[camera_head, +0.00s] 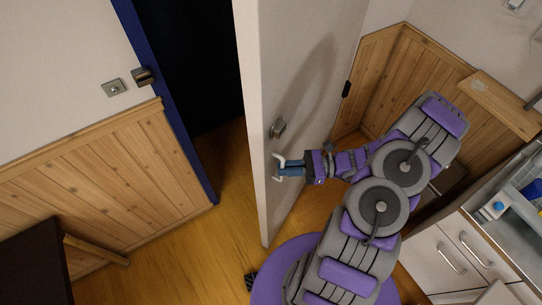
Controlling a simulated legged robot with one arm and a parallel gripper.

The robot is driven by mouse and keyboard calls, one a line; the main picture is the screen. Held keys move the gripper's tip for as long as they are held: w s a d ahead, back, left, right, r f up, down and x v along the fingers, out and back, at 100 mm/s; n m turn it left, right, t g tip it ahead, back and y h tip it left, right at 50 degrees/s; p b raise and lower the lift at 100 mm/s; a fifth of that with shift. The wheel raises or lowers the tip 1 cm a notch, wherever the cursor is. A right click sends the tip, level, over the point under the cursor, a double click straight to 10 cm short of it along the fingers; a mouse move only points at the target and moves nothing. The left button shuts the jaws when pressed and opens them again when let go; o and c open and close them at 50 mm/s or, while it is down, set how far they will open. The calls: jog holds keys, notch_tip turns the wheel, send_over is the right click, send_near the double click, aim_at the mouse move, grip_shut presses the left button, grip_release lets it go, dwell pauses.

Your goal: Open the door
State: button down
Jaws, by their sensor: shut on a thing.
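The white door (300,75) stands ajar, its near edge facing me and its broad face turned to the right. A metal lock plate (278,128) sits on that face near the edge. My gripper (281,168) is at the door face just below the lock plate, shut on the door handle; the jaws hide most of the handle, so its shape is unclear. The dark doorway (205,75) with its blue frame (180,120) opens to the left of the door.
Wood-panelled walls stand at left (110,190) and behind the door at right. A white drawer cabinet (440,258) with a sink counter stands at lower right, close to my arm. A dark piece of furniture (35,260) is at lower left. Wooden floor (190,255) is clear left of the door.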

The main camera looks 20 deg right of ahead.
jog(key=shift+s+d+g, duration=0.3)
jog(key=shift+s+d, duration=0.4)
jog(key=shift+d, duration=0.15)
jog(key=c, duration=1.2)
grip_release()
jog(key=shift+d, duration=0.15)
jog(key=shift+o, duration=0.2)
jog(key=p+v, duration=0.1)
jog(key=v, duration=1.6)
jog(key=shift+d, duration=0.25)
jog(key=shift+f, duration=0.1)
